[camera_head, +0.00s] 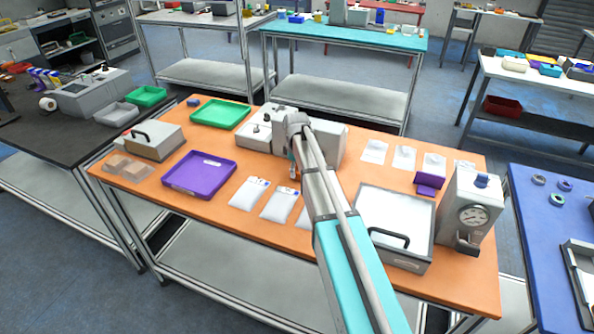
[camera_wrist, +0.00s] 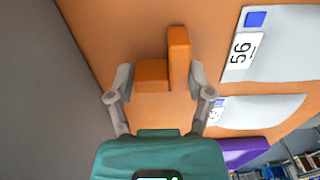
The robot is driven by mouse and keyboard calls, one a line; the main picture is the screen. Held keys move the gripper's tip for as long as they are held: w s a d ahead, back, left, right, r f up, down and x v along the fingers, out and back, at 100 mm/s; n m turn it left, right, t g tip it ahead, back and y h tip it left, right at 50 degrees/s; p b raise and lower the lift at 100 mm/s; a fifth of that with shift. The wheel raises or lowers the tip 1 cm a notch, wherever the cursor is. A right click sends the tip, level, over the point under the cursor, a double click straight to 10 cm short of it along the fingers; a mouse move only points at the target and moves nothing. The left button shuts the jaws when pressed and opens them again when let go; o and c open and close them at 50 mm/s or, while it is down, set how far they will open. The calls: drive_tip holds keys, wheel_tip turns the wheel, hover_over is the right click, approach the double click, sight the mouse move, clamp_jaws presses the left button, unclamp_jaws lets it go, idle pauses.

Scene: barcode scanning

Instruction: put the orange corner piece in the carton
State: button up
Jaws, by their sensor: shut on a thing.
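The orange corner piece (camera_wrist: 178,58) shows in the wrist view as an L shape, with an upright bar and a shorter arm to the left. My gripper (camera_wrist: 160,76) has its two grey fingers on either side of it and is shut on it. The piece is close in colour to the orange tabletop behind it. In the head view my gripper (camera_head: 294,172) is low over the middle of the orange table, and the piece cannot be made out there. No carton is clearly recognisable; flat brown cardboard-like pieces (camera_head: 128,168) lie at the table's left end.
White bags with labels (camera_head: 279,204) lie near my gripper. A purple tray (camera_head: 199,174) and a green tray (camera_head: 220,113) are to the left. Grey machines (camera_head: 268,128) stand behind. A white-topped grey case (camera_head: 396,213) and a gauge unit (camera_head: 468,212) stand at the right.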

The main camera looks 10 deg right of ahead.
sight(296, 169)
drive_tip(key=shift+f, duration=0.2)
drive_tip(key=o, duration=0.8)
drive_tip(key=shift+r, duration=0.2)
wheel_tip(296, 169, up, 12)
drive_tip(key=p, duration=1.2)
drive_tip(key=shift+s, duration=0.1)
idle(0.5)
drive_tip(key=s+a+m, duration=0.1)
drive_tip(key=s+m, duration=0.2)
drive_tip(key=s, duration=0.5)
drive_tip(key=s+a+m, duration=0.1)
drive_tip(key=s+m, duration=0.3)
drive_tip(key=s, duration=0.5)
drive_tip(key=s+a+m, duration=0.1)
drive_tip(key=s+m, duration=0.2)
drive_tip(key=s, duration=0.6)
drive_tip(key=shift+m, duration=0.3)
